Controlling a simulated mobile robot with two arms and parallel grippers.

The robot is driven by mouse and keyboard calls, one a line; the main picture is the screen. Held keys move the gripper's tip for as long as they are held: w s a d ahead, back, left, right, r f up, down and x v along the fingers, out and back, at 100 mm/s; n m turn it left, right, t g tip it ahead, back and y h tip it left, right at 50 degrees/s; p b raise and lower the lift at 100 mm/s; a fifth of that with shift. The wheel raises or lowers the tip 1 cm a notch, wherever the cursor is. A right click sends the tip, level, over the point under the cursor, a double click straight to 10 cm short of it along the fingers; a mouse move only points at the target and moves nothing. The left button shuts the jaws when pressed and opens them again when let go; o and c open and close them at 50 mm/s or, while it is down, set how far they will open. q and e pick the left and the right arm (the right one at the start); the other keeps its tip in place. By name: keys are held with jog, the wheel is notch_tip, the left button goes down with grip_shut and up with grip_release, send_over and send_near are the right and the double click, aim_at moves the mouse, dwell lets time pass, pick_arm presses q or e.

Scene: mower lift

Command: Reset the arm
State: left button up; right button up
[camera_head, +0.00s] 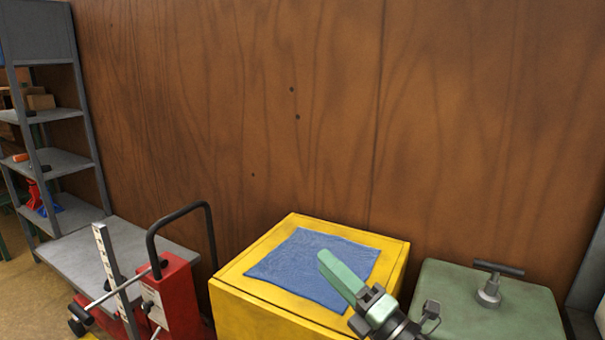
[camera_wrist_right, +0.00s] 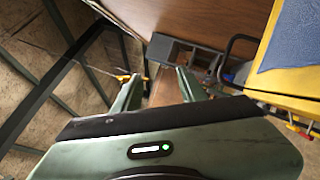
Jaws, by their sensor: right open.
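My right gripper (camera_head: 327,262) comes in from the lower right of the head view, its pale green finger in front of a yellow box (camera_head: 255,313) with a blue cloth (camera_head: 295,262) on top. From this angle I cannot tell how high the gripper is above the cloth. In the right wrist view my right gripper (camera_wrist_right: 157,82) is open, its two fingers apart with nothing held between them. The blue cloth (camera_wrist_right: 292,38) and yellow box (camera_wrist_right: 272,80) lie to the right of the fingers there. My left gripper is not in view.
A red lift (camera_head: 182,295) with a black handle and a grey platform (camera_head: 150,250) stands left of the box. A green canister (camera_head: 480,312) with a T-handle is close on the right. Metal shelves (camera_head: 65,165) stand far left. A brown wooden wall (camera_head: 330,110) closes the back.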

jog(key=s+d+f+m+g+h, duration=0.1)
jog(key=s+d+f+m+h, duration=0.2)
jog(key=d+f+m+h, duration=0.55)
jog(key=s+d+f+m+h, duration=0.3)
jog(key=d+f+m+h, duration=0.25)
jog(key=f+m, duration=0.55)
jog(key=s+d+f+m+g, duration=0.1)
jog(key=s+f+m+g, duration=0.5)
jog(key=s, duration=0.7)
jog(key=s+f+m+g, duration=0.4)
jog(key=s+f+g, duration=0.25)
jog(key=s, duration=0.55)
jog(key=s+d+f+x, duration=0.1)
jog(key=s+x, duration=0.2)
jog(key=x, duration=0.9)
jog(key=s+d+x, duration=0.1)
jog(key=s+x, duration=0.1)
jog(key=x, duration=1)
jog(key=s+d+f+g, duration=0.1)
jog(key=s+d+f, duration=0.2)
jog(key=s+f, duration=1.5)
jog(key=shift+f+n+h, duration=0.35)
jog(key=shift+f+h, duration=0.05)
